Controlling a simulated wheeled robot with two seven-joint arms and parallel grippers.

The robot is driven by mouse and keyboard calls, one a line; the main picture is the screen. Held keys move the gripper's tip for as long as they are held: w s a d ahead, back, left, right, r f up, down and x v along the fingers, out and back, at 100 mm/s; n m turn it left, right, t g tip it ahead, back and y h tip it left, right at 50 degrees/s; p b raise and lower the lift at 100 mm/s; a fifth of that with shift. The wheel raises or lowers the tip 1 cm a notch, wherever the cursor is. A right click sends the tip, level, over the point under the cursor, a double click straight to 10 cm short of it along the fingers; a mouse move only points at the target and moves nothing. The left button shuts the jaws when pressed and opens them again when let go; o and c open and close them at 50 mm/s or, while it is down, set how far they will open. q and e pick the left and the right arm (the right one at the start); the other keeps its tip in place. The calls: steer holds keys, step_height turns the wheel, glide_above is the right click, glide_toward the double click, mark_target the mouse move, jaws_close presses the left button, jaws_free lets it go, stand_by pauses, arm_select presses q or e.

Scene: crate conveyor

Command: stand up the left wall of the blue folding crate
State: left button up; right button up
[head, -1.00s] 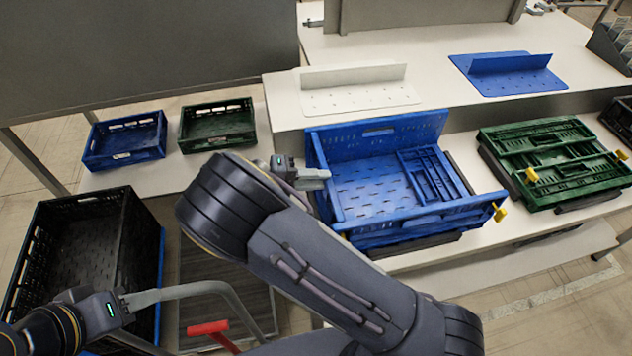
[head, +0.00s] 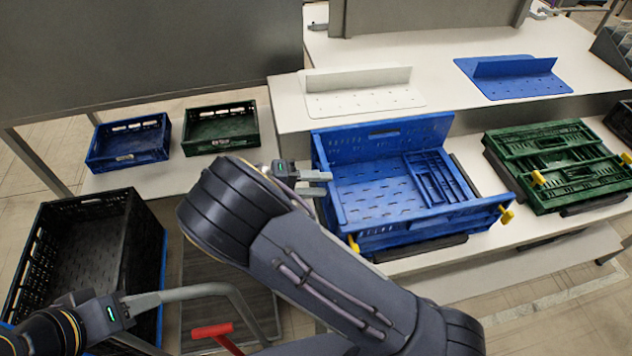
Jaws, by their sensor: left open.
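The blue folding crate (head: 378,240) stands on the white bench in the head view. Its back wall (head: 425,135) and front wall are up. Its left wall (head: 326,165) looks upright or nearly so; its exact tilt is hard to tell. Its right wall (head: 432,178) lies folded down inside. My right gripper (head: 318,183) is at the outer side of the left wall, close to its top edge. Two fingers show, but contact and jaw state are unclear. My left gripper (head: 146,302) is open at the lower left, far from the crate.
A folded green crate (head: 550,165) lies right of the blue one. Small blue (head: 128,142) and green (head: 220,128) crates stand on the left. A black crate (head: 75,245) is at lower left, near a red handle (head: 212,330). My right arm hides part of the bench.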

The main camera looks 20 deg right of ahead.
steer(key=b+v, duration=0.1)
steer(key=v, duration=0.7)
steer(key=shift+d, duration=0.1)
stand_by(0.5)
